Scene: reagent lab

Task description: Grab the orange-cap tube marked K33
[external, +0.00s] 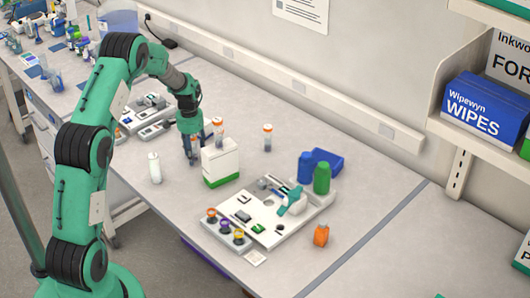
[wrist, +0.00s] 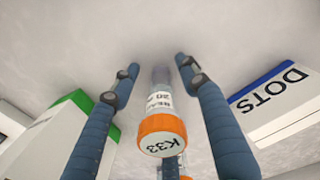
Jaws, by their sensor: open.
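The orange-cap tube marked K33 (wrist: 163,136) stands between my gripper's two blue fingers in the wrist view, its cap toward the camera and its clear body pointing down to the bench. My gripper (wrist: 156,66) is open, with a finger on each side of the tube and a visible gap at each side. In the external view my gripper (external: 192,154) points down beside a white box with a green base. Two orange-capped tubes show there, one behind the box (external: 218,131) and one farther right (external: 267,138); their marks are unreadable.
The white-and-green box (wrist: 62,138) is close on the left in the wrist view; a white-and-blue DOTS box (wrist: 275,105) is close on the right. A tray of parts (external: 270,238) lies at right.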

